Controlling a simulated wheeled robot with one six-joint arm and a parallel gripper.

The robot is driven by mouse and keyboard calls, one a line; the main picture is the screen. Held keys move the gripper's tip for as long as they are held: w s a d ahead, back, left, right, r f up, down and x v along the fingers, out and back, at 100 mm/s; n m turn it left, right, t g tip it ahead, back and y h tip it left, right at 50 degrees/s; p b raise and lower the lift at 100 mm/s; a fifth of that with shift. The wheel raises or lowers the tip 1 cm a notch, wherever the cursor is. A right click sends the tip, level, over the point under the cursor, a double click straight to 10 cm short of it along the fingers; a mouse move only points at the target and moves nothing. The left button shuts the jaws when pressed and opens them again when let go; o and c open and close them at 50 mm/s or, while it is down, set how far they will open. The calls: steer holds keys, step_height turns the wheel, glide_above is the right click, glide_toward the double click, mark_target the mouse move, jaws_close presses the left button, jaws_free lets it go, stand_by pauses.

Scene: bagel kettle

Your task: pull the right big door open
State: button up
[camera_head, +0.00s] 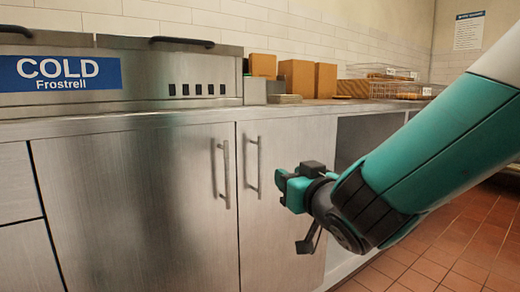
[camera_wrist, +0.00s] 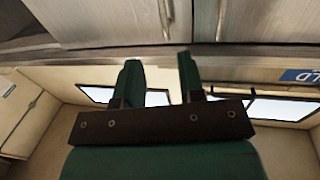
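The right big door (camera_head: 285,225) is a brushed metal cupboard door under the counter, and it looks shut. Its upright bar handle (camera_head: 257,168) is near its left edge, beside the handle of the left big door (camera_head: 140,205). My gripper (camera_head: 284,188) is in front of the right door, to the right of its handle in the head view. In the wrist view my gripper (camera_wrist: 158,68) has its two green fingers apart with nothing between them. There, the right door's handle (camera_wrist: 165,18) shows beyond the gap between the fingertips, apart from them.
The counter (camera_head: 200,122) runs above the doors and carries the COLD unit (camera_head: 110,75), brown boxes (camera_head: 298,77) and wire baskets (camera_head: 395,90). An open recess (camera_head: 355,135) is right of the right door. Tiled floor (camera_head: 430,262) is clear at lower right.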

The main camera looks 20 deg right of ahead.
mark_target(261, 160)
steer(key=w+p, duration=0.3)
steer(key=w, duration=0.1)
steer(key=w+a+p, duration=0.1)
steer(key=w+p, duration=0.3)
steer(key=w, duration=0.1)
steer(key=w+p, duration=0.4)
steer(key=w, duration=0.1)
steer(key=shift+a, duration=0.4)
steer(key=shift+w+p, duration=0.3)
steer(key=shift+w, duration=0.25)
jaws_close()
